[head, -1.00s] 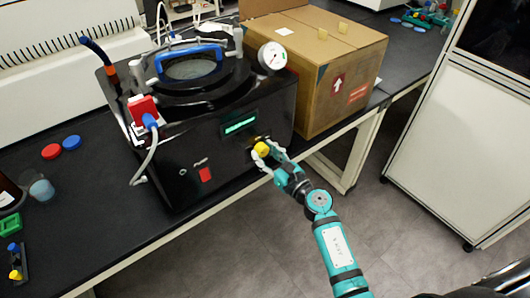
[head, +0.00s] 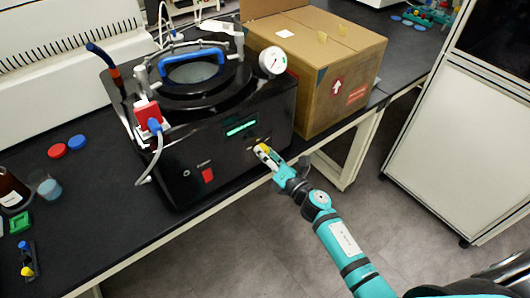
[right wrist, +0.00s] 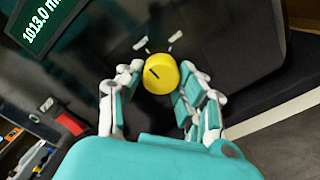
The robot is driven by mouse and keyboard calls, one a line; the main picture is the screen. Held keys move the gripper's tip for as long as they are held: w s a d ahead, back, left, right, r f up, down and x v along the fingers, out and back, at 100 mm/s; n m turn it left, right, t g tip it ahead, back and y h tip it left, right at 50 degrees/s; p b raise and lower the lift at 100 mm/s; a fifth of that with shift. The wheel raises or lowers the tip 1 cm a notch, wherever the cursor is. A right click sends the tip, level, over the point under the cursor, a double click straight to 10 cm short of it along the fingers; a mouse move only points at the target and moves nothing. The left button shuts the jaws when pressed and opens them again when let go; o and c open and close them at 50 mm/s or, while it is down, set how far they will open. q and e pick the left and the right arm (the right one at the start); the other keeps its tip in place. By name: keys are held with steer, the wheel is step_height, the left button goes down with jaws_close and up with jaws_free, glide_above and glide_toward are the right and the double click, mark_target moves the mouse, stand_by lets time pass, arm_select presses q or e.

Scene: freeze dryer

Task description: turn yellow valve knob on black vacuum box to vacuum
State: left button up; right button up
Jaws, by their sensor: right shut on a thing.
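The black vacuum box (head: 228,165) stands on the dark bench with its front panel facing me. The yellow valve knob (right wrist: 160,75) sticks out of this panel, with a dark pointer line slanting to the upper left. Two small pale labels (right wrist: 158,40) sit above it, too small to read. My right gripper (right wrist: 162,80) has its fingers on both sides of the knob and is shut on it. My left gripper is not in view.
A lit green display (right wrist: 42,25) reads about 1013.0. A red switch (head: 208,175) sits left of the knob. A cardboard box (head: 325,75) stands close on the right. A pressure gauge (head: 272,60) is on top. The floor in front of the bench is clear.

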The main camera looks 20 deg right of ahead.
steer(key=m+p, duration=0.3)
steer(key=m, duration=0.9)
steer(key=shift+r+m, duration=0.1)
steer(key=shift+m, duration=0.2)
stand_by(0.3)
steer(key=o, duration=1.1)
steer(key=shift+o, duration=0.2)
steer(key=shift+s, duration=0.1)
steer(key=v, duration=1.2)
